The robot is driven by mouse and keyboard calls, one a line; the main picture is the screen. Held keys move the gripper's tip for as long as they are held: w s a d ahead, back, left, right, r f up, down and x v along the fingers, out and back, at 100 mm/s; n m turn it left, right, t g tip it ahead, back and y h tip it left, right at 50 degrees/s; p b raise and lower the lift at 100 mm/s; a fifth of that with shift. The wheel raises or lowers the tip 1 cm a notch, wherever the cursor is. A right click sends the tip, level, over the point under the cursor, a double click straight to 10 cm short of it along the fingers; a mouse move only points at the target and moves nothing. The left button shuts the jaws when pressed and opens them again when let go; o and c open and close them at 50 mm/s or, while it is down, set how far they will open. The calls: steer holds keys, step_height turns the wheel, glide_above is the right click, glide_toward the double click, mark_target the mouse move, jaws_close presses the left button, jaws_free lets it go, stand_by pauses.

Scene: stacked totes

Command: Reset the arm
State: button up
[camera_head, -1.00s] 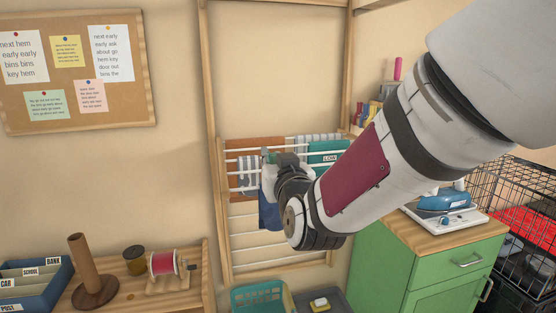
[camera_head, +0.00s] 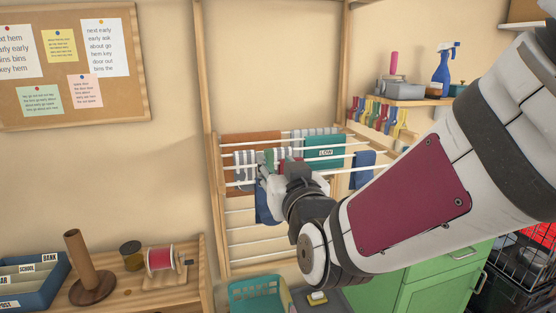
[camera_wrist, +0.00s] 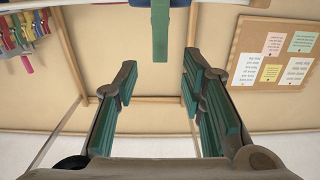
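My gripper (camera_head: 268,172) is in front of the drying rack (camera_head: 222,215) in the head view, at the end of my dark-jointed arm. In the wrist view my gripper (camera_wrist: 158,95) has its green-padded fingers well apart. Only wall and wooden rails show between them, so it is open and holds nothing visible. In the head view the gripper hides part of the hanging cloths, and contact with the rack cannot be told.
A shelf (camera_head: 405,100) with a blue spray bottle (camera_head: 443,65) is on the right wall. A green cabinet (camera_head: 430,285) stands below my arm. A bench (camera_head: 195,262) with a red spool (camera_head: 160,260) is at left.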

steer(key=s+d+f+m+g+h, duration=0.1)
steer(key=s+d+f+g+h, duration=0.1)
steer(key=s+d+g, duration=0.4)
steer(key=s+d+f+m+g+h, duration=0.2)
steer(key=s+d+g, duration=0.4)
steer(key=s+d, duration=0.8)
steer(key=s+f+h, duration=0.1)
steer(key=s+f, duration=0.1)
steer(key=s, duration=0.2)
steer(key=shift+s+f, duration=0.4)
